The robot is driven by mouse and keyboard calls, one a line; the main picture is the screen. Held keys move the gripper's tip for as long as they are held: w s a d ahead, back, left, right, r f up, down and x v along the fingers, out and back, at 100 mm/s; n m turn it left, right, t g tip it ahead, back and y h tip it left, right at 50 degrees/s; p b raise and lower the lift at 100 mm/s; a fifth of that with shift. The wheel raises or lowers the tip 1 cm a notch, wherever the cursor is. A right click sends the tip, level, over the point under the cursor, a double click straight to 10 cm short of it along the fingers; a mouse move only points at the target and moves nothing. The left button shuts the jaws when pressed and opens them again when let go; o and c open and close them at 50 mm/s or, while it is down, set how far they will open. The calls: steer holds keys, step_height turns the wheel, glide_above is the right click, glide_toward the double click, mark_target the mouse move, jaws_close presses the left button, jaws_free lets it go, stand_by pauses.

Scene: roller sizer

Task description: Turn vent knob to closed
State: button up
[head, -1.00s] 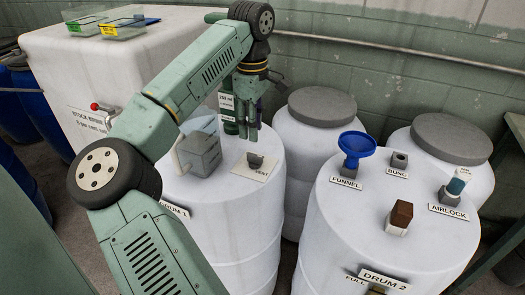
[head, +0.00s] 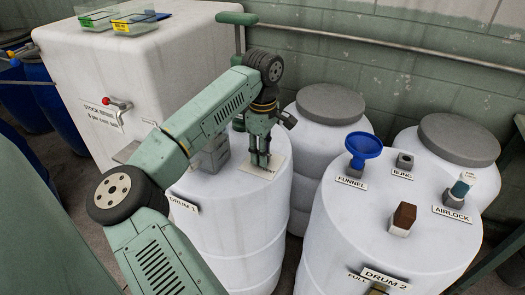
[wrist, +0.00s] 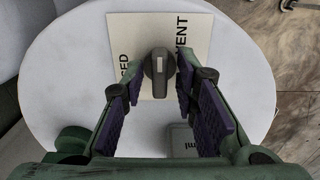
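The vent knob (wrist: 159,72) is a dark grey knob with a pale mark on its top, in the wrist view. It sits on a pale square label plate (wrist: 195,45) reading VENT, with another word ending in "ED" partly hidden. The mark runs up and down in the wrist view. The plate also shows in the head view (head: 272,168), on top of drum 1 (head: 225,190), where my gripper hides the knob. My gripper (head: 262,161) points down over the plate. In the wrist view its purple-padded fingers are apart on either side of the knob, with visible gaps.
A grey block (head: 213,157) stands on drum 1 beside my gripper. Drum 2 (head: 340,225), with a blue funnel (head: 362,146) and other fittings, is on the right. A large white stock tank (head: 160,65) stands behind on the left. Two grey-lidded drums are at the back.

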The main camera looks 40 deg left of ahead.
jaws_close()
steer(key=shift+n+b, duration=0.3)
steer(key=shift+a+f+n+b, duration=0.1)
steer(key=shift+f+n+b, duration=0.05)
steer(key=shift+n+b, duration=0.7)
steer(key=n+b, duration=0.3)
steer(key=n, duration=0.2)
steer(key=n+b, duration=0.2)
steer(key=n, duration=0.4)
steer(key=shift+n+b, duration=0.8)
steer(key=shift+n, duration=1.65)
steer(key=shift+o, duration=0.9)
jaws_free()
